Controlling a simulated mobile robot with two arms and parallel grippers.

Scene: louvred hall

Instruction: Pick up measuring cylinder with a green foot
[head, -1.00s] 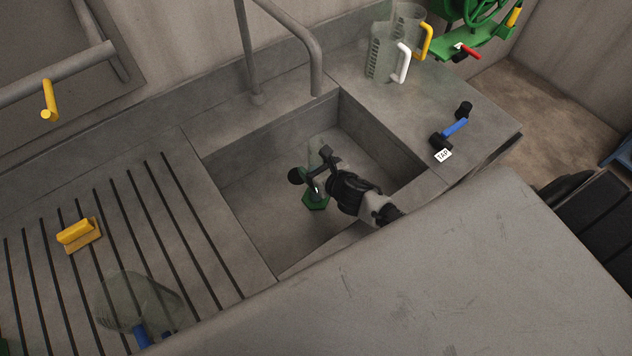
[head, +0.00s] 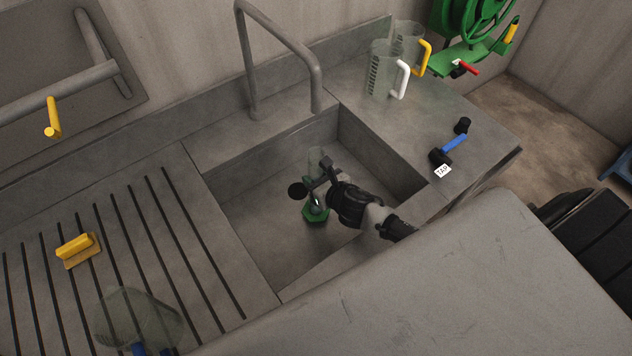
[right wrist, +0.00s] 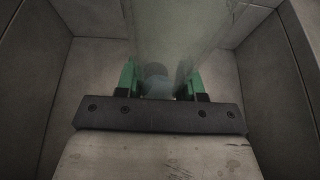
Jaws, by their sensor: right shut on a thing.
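Whether the foot touches the basin floor I cannot tell. In the right wrist view the clear cylinder (right wrist: 178,35) rises between my two fingers (right wrist: 160,82), with green showing beside them. My left gripper is not in view.
The sink (head: 262,245) has walls around the cylinder, and a tall tap (head: 281,32) stands behind. Two clear jugs, with a white handle (head: 402,80) and a yellow handle (head: 425,57), stand at the back right. A blue-handled valve (head: 453,143), yellow scraper (head: 77,249) and clear jug (head: 135,315) lie around.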

